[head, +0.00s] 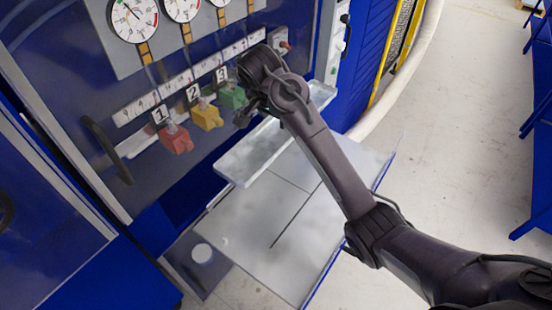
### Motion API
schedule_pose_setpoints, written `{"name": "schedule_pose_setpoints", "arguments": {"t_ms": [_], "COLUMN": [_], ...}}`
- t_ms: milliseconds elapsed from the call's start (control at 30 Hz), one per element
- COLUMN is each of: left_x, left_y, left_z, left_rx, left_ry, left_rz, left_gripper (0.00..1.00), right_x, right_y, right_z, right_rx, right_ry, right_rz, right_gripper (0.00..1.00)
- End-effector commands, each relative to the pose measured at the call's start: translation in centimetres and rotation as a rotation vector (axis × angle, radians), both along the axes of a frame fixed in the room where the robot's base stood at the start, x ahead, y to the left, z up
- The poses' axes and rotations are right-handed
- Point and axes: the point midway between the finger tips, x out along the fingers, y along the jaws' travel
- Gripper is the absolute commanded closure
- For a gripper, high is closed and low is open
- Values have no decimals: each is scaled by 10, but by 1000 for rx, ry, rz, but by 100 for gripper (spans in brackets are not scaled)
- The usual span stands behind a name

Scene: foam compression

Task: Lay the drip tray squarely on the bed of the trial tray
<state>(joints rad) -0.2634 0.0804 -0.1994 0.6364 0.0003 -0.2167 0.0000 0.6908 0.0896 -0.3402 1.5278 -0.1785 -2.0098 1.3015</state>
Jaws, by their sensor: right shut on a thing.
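The drip tray (247,160) is a long, pale grey shallow tray with a raised rim. It lies slantwise across the middle of the head view, in front of the blue machine. My right gripper (250,112) is shut on the drip tray near the middle of its far long side; my wrist hides part of the tray there. The trial tray (270,235) seems to be the wide grey plate below, with thin dark lines on its bed. The drip tray overlaps the plate's far edge in the picture; I cannot tell whether they touch. My left gripper is out of view.
The machine panel carries red (176,140), yellow (207,116) and green (232,96) handles close to my right gripper, with gauges (133,18) above. A black bar handle (106,150) is at left. Open floor lies right.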

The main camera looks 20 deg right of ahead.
Motion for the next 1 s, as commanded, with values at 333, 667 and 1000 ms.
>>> {"name": "schedule_pose_setpoints", "arguments": {"t_ms": [333, 667, 1000], "left_x": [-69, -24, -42], "left_y": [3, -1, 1], "left_z": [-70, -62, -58], "left_rx": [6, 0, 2], "left_ry": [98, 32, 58], "left_rz": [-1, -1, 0], "left_gripper": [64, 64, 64], "right_x": [-1, -2, -2], "right_y": [0, -1, -1], "right_z": [-69, -126, -165], "right_rx": [2, -3, -1], "right_ry": [3, 5, 3], "right_rz": [0, 0, 0], "right_gripper": [48, 48, 48]}}
